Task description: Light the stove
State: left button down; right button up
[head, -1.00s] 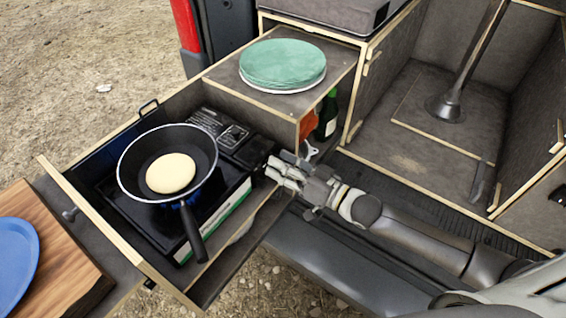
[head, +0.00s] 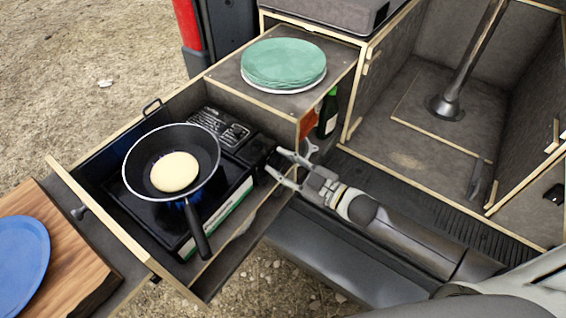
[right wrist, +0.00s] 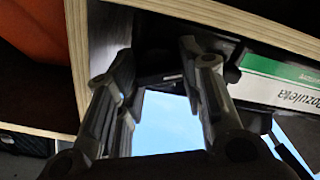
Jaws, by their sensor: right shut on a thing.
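The portable gas stove (head: 222,196) sits in the pulled-out drawer, black with a green and white label on its side; the label also shows in the right wrist view (right wrist: 278,82). A black frying pan (head: 140,158) with a pancake (head: 175,172) stands on it. A blue flame (head: 185,203) shows under the pan. My right gripper (head: 270,167) is at the stove's right end, its fingers shut on the dark stove knob (right wrist: 160,62), which they mostly hide. My left gripper is out of view.
The drawer's front panel (head: 112,222) and side edge enclose the stove closely. A wooden board (head: 78,252) with a blue plate (head: 20,255) is at the left. A green round stack (head: 283,62) sits on the cabinet top, with a bottle (head: 328,112) below it.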

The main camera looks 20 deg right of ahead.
jog(key=shift+n, duration=0.5)
jog(key=o, duration=0.7)
jog(key=shift+s, duration=0.1)
jog(key=v, duration=1.2)
